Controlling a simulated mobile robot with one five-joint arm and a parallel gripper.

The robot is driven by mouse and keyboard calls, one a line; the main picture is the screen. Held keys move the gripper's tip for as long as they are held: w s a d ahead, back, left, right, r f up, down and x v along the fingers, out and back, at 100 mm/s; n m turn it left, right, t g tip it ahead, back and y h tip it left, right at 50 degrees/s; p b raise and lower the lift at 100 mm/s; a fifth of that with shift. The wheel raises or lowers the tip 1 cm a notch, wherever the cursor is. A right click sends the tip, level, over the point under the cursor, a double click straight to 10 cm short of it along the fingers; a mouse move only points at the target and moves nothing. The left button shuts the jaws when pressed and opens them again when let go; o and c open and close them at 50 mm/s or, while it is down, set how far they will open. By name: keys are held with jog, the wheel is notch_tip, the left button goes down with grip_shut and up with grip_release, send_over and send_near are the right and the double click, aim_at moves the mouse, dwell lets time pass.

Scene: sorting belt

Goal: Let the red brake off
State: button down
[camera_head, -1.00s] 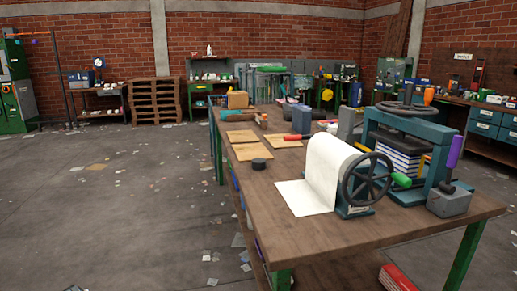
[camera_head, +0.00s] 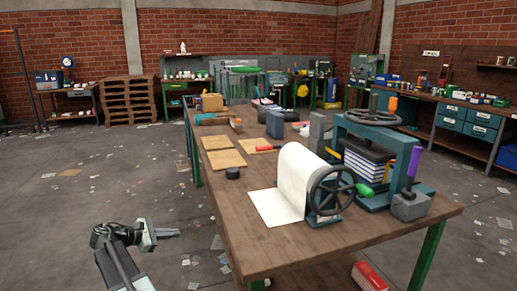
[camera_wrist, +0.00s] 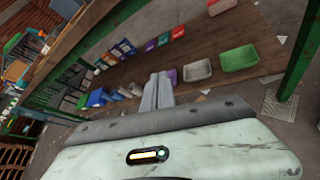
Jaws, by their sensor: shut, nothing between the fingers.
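No part in view is clearly marked as a brake. A purple lever (camera_head: 413,163) stands upright on a grey base at the bench's right end. An orange piece (camera_head: 392,105) shows by the press. My gripper (camera_head: 178,233) is shut and empty at the lower left, off the bench's left side and well apart from these parts. In the wrist view my shut fingers (camera_wrist: 157,92) point at a shelf with bins; no red handle is clear there.
The bench (camera_head: 340,239) carries a paper roll (camera_head: 295,172) with a black handwheel (camera_head: 331,192), a blue press (camera_head: 385,133) and flat boards (camera_head: 226,159). A red box (camera_head: 369,276) is below. A green bin (camera_wrist: 238,58) is on the shelf.

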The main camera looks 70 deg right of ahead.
jog(key=s+d+r+n+g+p, duration=0.1)
jog(key=s+d+r+g, duration=0.2)
jog(key=s+d+r, duration=0.2)
jog(key=s+d+r+n+g+h+p, duration=0.1)
jog(key=s+d+r+g, duration=0.2)
jog(key=s+d+r, duration=0.2)
jog(key=s+d+r+n+g+h+p, duration=0.1)
jog(key=s+d+r, duration=0.4)
jog(key=d+r, duration=0.5)
jog(key=shift+s+d+r+g+p, duration=0.15)
jog(key=shift+g+p, duration=0.35)
jog(key=shift+g, duration=0.5)
jog(key=shift+s+d+r, duration=0.1)
jog(key=shift+s+d, duration=0.05)
jog(key=shift+s, duration=0.05)
jog(key=p, duration=0.2)
send_near(272, 147)
jog(key=s+d+f, duration=0.2)
jog(key=d, duration=0.1)
jog(key=shift+s+d+r, duration=0.1)
jog(key=shift+s+r, duration=0.15)
jog(key=shift+d, duration=0.1)
